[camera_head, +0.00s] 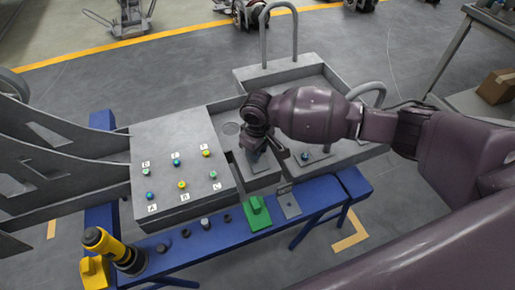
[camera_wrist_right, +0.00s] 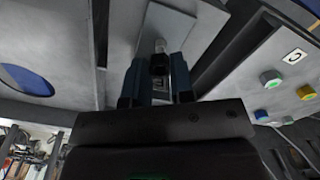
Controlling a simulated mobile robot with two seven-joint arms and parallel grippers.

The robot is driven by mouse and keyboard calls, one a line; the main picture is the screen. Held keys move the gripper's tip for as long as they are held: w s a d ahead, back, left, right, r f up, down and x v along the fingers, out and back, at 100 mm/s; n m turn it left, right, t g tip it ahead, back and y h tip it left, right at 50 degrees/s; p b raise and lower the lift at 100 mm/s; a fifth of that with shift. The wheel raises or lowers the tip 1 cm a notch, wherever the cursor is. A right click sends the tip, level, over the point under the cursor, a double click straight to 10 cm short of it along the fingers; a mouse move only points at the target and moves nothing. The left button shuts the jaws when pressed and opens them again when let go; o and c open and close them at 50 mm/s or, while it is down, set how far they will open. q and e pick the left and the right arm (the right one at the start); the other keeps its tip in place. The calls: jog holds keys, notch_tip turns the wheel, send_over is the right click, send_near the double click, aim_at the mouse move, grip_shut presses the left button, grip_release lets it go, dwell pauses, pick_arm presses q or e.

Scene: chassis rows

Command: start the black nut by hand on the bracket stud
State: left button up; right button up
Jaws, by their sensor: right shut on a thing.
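My right gripper (camera_head: 260,152) reaches in from the right and is over the grey chassis, beside the button panel. In the right wrist view its two fingers (camera_wrist_right: 158,72) are shut on the black nut (camera_wrist_right: 158,65). A pale metal stud (camera_wrist_right: 160,45) shows just beyond the nut, roughly in line with it, against a grey bracket plate (camera_wrist_right: 168,24). I cannot tell whether the nut touches the stud or any thread has engaged. In the head view the gripper and arm hide the nut and stud. My left gripper is not in view.
The panel (camera_head: 143,150) with coloured buttons stands left of the gripper. The blue bench (camera_head: 215,240) in front holds several small dark parts, a green tool (camera_head: 257,216) and a yellow-black tool (camera_head: 112,249). A curved grey handle (camera_head: 264,35) rises behind.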

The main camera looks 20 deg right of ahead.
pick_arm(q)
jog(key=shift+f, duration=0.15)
pick_arm(e)
jog(key=shift+f, duration=0.85)
dwell(0.4)
jog(key=shift+f, duration=0.3)
dwell(0.7)
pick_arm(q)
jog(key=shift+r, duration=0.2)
pick_arm(e)
jog(key=shift+r+m+p, duration=0.1)
jog(key=shift+m+p, duration=1.05)
jog(key=shift+m, duration=0.35)
jog(key=shift+m+p, duration=1.1)
jog(key=shift+m, duration=0.5)
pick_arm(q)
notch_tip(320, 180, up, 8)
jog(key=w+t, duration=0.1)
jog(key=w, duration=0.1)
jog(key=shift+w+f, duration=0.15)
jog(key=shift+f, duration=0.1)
pick_arm(e)
jog(key=shift+m, duration=0.3)
jog(key=shift+f, duration=0.2)
jog(key=shift+s, duration=0.1)
